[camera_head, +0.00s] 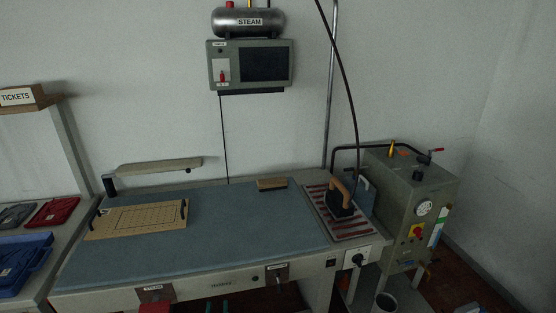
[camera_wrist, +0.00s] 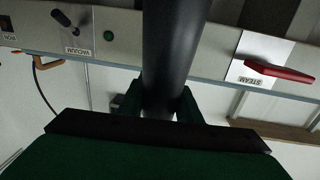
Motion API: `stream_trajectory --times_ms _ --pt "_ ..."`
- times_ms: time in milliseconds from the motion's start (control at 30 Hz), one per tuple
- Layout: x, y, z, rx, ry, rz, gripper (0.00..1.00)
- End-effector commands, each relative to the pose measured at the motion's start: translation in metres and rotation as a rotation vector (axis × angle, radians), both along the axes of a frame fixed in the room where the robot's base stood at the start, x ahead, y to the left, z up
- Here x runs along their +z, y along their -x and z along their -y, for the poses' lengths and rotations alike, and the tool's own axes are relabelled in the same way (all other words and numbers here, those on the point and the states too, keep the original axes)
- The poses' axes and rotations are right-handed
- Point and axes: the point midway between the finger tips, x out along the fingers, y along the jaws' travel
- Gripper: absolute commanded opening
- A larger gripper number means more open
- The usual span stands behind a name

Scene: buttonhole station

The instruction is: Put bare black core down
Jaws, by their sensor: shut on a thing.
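The bare black core (camera_wrist: 172,50) is a smooth dark cylinder in the wrist view, running from the top edge down to my gripper. My gripper (camera_wrist: 158,105) is shut on it, with one dark green finger on each side. The core's far end is cut off by the top of the picture. Behind it is the front panel of the work table. I cannot make out my gripper or the held core in the head view.
The blue-grey table top (camera_head: 245,225) has wide free room in its middle. On it are a marked board (camera_head: 135,219), a small wooden block (camera_head: 272,184) and an iron (camera_head: 341,198) on a striped rest. A red steam lever (camera_wrist: 280,71) sticks out from the front panel.

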Motion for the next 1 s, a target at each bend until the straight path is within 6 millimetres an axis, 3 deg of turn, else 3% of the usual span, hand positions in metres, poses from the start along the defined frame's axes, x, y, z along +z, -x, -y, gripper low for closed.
stream_trajectory --times_ms 133,533,767,1000 --pt "-0.026 -0.001 0.020 0.002 0.000 -0.002 0.00" --pt "-0.060 0.003 0.045 0.009 0.000 0.000 0.00" --pt "-0.091 0.011 0.067 0.008 0.000 -0.001 0.00" --pt "-0.138 0.031 0.109 -0.017 0.001 -0.003 0.00"
